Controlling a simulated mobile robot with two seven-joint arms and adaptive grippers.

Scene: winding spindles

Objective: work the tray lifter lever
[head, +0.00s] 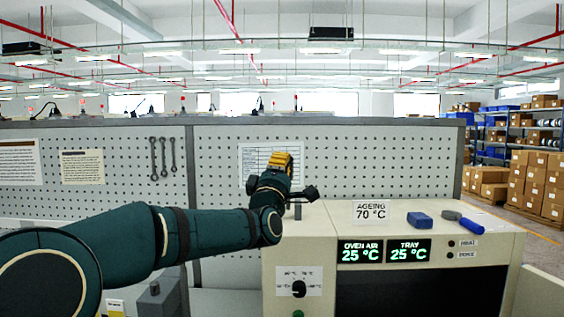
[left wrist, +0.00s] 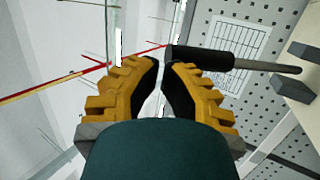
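A lever with a black grip and grey rod shows in the left wrist view (left wrist: 205,59), lying across the picture beyond the fingertips. In the head view the lever's dark grip (head: 305,194) sticks out to the right of my left gripper, above the cream oven cabinet (head: 330,217). My left gripper (head: 282,160) has its yellow fingers pointing up. In the left wrist view its fingers (left wrist: 161,66) stand a narrow gap apart with nothing between them. The grip's end is close to the right fingertip; I cannot tell whether they touch. My right gripper is out of view.
On the cabinet top stand an "AGEING 70 °C" sign (head: 371,213), a blue block (head: 419,219) and a blue-handled tool (head: 460,220). A pegboard (head: 220,160) with wrenches (head: 162,158) rises behind. A knob (head: 298,288) is on the cabinet front.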

